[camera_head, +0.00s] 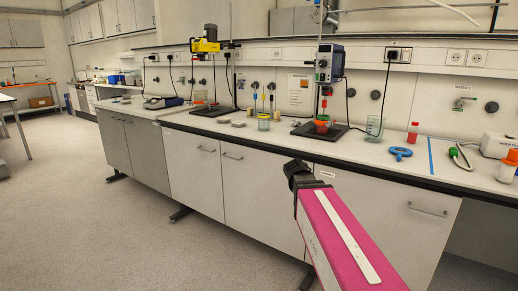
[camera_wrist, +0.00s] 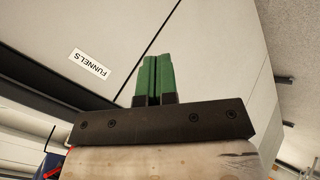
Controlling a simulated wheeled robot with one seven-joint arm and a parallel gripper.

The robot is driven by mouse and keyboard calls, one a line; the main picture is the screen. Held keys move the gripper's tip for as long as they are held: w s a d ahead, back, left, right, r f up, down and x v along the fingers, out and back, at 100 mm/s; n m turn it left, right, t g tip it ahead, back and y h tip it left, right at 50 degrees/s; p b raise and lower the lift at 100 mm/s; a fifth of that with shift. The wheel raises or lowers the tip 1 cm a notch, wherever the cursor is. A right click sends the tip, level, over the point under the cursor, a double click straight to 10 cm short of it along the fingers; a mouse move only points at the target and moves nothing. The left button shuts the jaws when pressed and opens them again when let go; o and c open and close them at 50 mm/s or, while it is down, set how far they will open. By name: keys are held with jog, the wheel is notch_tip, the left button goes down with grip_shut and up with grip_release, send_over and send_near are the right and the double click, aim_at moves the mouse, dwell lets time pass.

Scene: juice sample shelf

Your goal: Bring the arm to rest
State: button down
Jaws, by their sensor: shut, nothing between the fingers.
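My gripper (camera_wrist: 152,76) shows in the wrist view with its two green fingers together and nothing between them. Behind the fingers is a pale cabinet front with a label reading "FUNNELS" (camera_wrist: 89,64). In the head view my pink arm reaches up from the lower right, ending in a dark joint in front of the cabinets. My fingers cannot be made out in the head view.
The lab bench (camera_head: 258,132) runs across the head view. On it stand a yellow-topped stirrer (camera_head: 206,46), a dark stirrer (camera_head: 329,63), a glass beaker (camera_head: 374,128), a red-capped bottle (camera_head: 413,133) and a blue ring-shaped item (camera_head: 400,153). The floor (camera_head: 85,215) at left is clear.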

jog(key=s+f+m+g+y, duration=0.2)
jog(key=s+f+g, duration=0.1)
jog(key=s+f, duration=0.5)
jog(key=s+a+f+m+g+y, duration=0.1)
jog(key=s+f+m+g+y, duration=0.1)
jog(key=s+f, duration=0.5)
notch_tip(320, 180, down, 5)
jog(key=shift+s+f+m+g+y, duration=0.2)
jog(key=shift+s+m+g+y, duration=0.2)
jog(key=shift+g+y, duration=0.1)
